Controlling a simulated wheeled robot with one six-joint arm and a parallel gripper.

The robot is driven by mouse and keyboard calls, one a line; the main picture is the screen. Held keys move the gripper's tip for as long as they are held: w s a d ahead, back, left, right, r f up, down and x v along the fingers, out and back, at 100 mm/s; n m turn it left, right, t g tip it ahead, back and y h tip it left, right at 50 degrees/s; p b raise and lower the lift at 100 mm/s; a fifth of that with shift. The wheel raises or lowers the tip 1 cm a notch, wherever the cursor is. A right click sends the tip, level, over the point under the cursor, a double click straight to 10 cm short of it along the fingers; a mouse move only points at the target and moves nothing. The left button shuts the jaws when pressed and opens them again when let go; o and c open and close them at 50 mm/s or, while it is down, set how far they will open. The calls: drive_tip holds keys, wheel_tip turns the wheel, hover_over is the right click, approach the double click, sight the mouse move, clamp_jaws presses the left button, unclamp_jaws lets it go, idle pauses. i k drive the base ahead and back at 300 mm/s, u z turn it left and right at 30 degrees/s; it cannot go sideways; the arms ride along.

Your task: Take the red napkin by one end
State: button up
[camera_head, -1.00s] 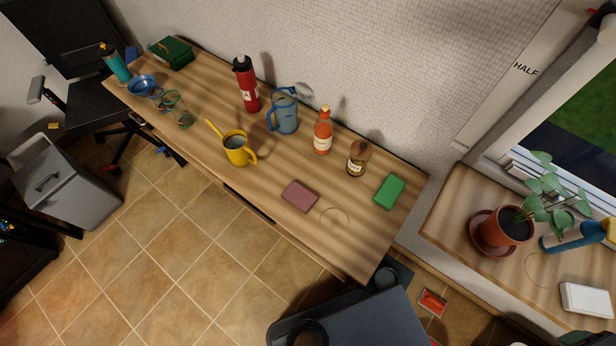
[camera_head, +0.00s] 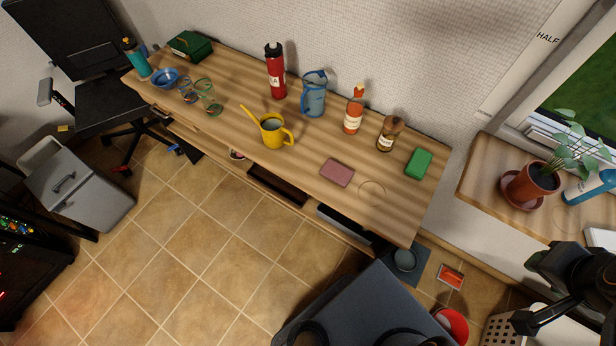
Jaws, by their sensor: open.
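No clearly red napkin stands out. A flat, dull-red folded piece (camera_head: 337,172) lies near the front edge of the wooden desk; I cannot tell if it is the napkin. My black gripper (camera_head: 532,294) shows at the lower right, open and empty, well to the right of the desk and apart from that piece.
On the desk (camera_head: 310,182) stand a yellow watering can (camera_head: 273,131), red bottle (camera_head: 275,72), blue jug (camera_head: 313,94), orange bottle (camera_head: 353,112), brown jar (camera_head: 390,133) and green block (camera_head: 418,163). A potted plant (camera_head: 535,182) stands on the right-hand sill. Open tiled floor lies in front.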

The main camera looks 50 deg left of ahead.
sight(337, 173)
drive_tip(key=u, duration=2.55)
drive_tip(key=k, duration=0.75)
drive_tip(key=z, duration=0.5)
drive_tip(key=i, duration=0.5)
drive_tip(key=u, duration=1.4)
drive_tip(key=i, duration=2.5)
drive_tip(key=z, duration=2.9)
